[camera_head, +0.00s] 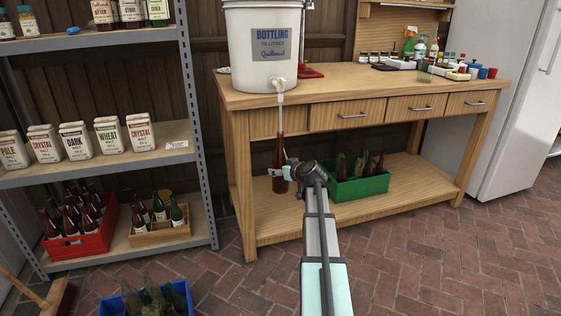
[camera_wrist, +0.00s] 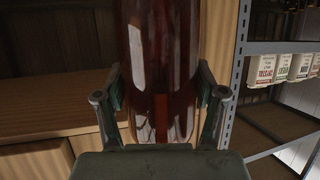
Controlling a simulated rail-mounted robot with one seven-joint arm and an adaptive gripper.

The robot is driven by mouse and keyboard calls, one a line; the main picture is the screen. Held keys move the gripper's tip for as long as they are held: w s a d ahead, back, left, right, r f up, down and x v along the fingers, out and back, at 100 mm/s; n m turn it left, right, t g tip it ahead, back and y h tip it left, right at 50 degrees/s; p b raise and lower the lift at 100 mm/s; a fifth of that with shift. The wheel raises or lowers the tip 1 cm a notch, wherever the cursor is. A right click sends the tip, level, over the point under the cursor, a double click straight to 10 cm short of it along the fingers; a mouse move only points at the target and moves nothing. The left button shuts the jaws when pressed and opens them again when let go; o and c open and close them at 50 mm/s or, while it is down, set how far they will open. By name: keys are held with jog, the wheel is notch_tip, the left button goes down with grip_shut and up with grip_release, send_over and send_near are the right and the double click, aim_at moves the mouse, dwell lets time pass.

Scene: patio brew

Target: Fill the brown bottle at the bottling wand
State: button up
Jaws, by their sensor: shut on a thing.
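The brown bottle (camera_head: 279,158) is upright below the bottling wand (camera_head: 280,98), which hangs from the tap of the white bottling bucket (camera_head: 263,47). The bottle's mouth is at the wand; how far the wand reaches inside is too small to tell. My gripper (camera_head: 287,173) is shut around the lower part of the bottle, in front of the workbench. In the wrist view the brown bottle (camera_wrist: 160,60) stands between my two fingers (camera_wrist: 163,105). Its neck is out of that view. The glass looks dark and reddish, and I cannot tell the fill level.
The wooden workbench (camera_head: 350,86) has a lower shelf with a green crate (camera_head: 361,187) of bottles, close to the right of my gripper. A metal shelf with malt bags, a red crate (camera_head: 84,243) and a wooden crate (camera_head: 160,236) stands left. A blue crate (camera_head: 186,290) is on the brick floor.

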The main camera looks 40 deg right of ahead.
notch_tip(320, 180, down, 20)
jog(key=b, duration=1.1)
jog(key=shift+b, duration=0.4)
dwell(2.0)
jog(key=shift+f, duration=0.1)
jog(key=s+a, duration=0.2)
jog(key=s, duration=0.5)
jog(key=s+a, duration=0.3)
jog(key=s, duration=0.5)
jog(key=shift+a, duration=0.35)
dwell(1.4)
dwell(0.3)
